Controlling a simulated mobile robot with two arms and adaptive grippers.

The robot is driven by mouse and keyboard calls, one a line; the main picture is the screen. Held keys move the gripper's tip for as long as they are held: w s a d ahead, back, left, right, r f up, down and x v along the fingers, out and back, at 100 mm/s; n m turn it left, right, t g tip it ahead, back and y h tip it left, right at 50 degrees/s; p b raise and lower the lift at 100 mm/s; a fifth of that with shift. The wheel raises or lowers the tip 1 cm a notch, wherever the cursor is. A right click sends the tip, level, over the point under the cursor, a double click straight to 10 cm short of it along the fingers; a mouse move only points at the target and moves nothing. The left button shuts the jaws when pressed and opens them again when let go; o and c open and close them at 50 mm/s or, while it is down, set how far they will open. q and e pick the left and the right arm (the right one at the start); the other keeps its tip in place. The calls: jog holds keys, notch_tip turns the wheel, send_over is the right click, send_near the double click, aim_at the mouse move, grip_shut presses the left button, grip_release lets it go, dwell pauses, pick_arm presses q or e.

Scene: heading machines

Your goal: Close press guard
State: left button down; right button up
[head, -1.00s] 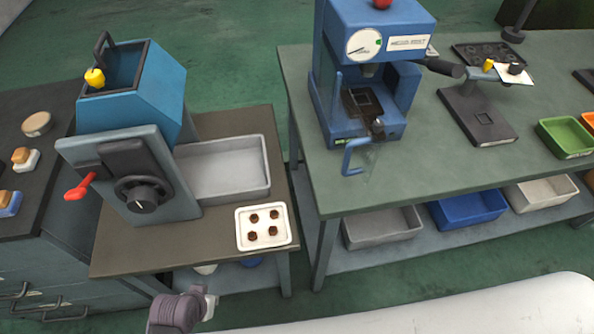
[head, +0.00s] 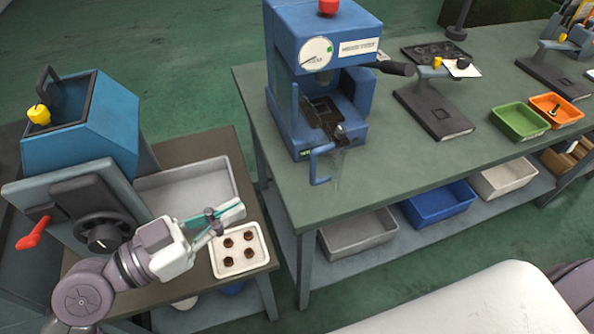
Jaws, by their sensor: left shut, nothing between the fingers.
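The blue press (head: 318,60) stands on the green-topped bench at the upper middle of the head view, with a round dial on its front. Its guard (head: 338,168) looks like a clear panel with a blue handle (head: 319,167), hanging low at the front of the press. The working opening above it shows uncovered. My left gripper (head: 217,217) is shut and empty. It is at the lower left, over the small table by the white tray, well apart from the guard handle. My right gripper is not in view.
A blue machine (head: 95,125) with a black knob and red lever stands at left. A white tray (head: 262,256) holds several brown parts. Green (head: 519,122) and orange (head: 557,108) bins sit on the bench (head: 400,165). The bench front right of the press is clear.

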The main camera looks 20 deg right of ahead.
pick_arm(q)
jog(key=p+x, duration=0.5)
jog(key=x, duration=0.7)
jog(key=shift+d+p, duration=0.25)
jog(key=shift+p, duration=0.05)
jog(key=shift+w, duration=0.1)
